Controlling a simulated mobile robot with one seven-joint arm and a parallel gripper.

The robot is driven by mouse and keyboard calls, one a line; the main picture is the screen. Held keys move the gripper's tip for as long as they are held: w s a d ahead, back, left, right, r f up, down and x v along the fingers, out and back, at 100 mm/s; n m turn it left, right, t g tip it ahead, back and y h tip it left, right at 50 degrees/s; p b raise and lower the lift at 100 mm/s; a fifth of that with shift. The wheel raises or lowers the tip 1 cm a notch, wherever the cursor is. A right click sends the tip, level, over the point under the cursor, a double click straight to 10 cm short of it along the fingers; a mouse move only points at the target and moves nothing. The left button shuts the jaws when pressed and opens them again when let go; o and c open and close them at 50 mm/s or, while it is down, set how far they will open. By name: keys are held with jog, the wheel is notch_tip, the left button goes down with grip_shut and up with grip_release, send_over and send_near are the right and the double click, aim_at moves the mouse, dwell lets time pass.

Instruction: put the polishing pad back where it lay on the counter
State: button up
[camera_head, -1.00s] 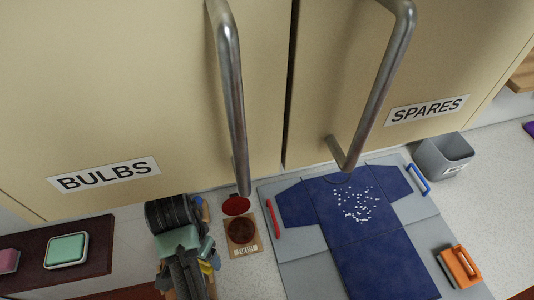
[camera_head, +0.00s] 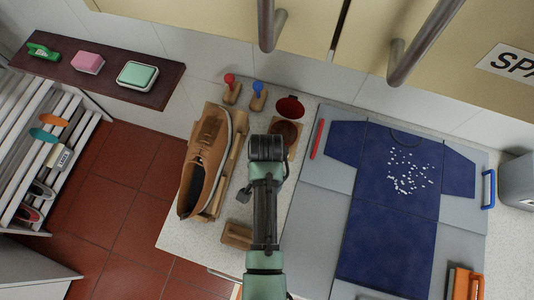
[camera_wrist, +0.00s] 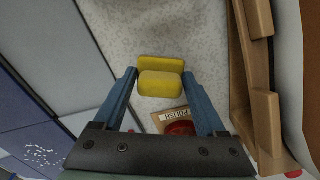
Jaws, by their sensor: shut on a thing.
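The yellow polishing pad (camera_wrist: 161,86) is between the two blue fingers of my gripper (camera_wrist: 160,76) in the wrist view. The gripper is shut on it, with speckled counter (camera_wrist: 125,35) behind it. I cannot tell whether the pad touches the counter. In the head view my dark wrist covers the fingers and the pad, above the counter (camera_head: 170,238) between the brown shoe and the grey board.
The brown shoe (camera_head: 205,160) stands left of my arm. An open polish tin (camera_head: 286,132) on a labelled card lies just beyond my wrist. The grey board (camera_head: 305,225) with a blue shirt (camera_head: 385,225) is to the right. A wooden block (camera_head: 237,235) lies near the front edge. Cupboard handles (camera_head: 405,60) overhang the back.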

jog(key=shift+f, duration=1.45)
jog(key=shift+f, duration=0.1)
jog(key=o, duration=1.4)
notch_tip(320, 180, up, 12)
jog(key=shift+r+b, duration=0.15)
jog(key=shift+b, duration=0.2)
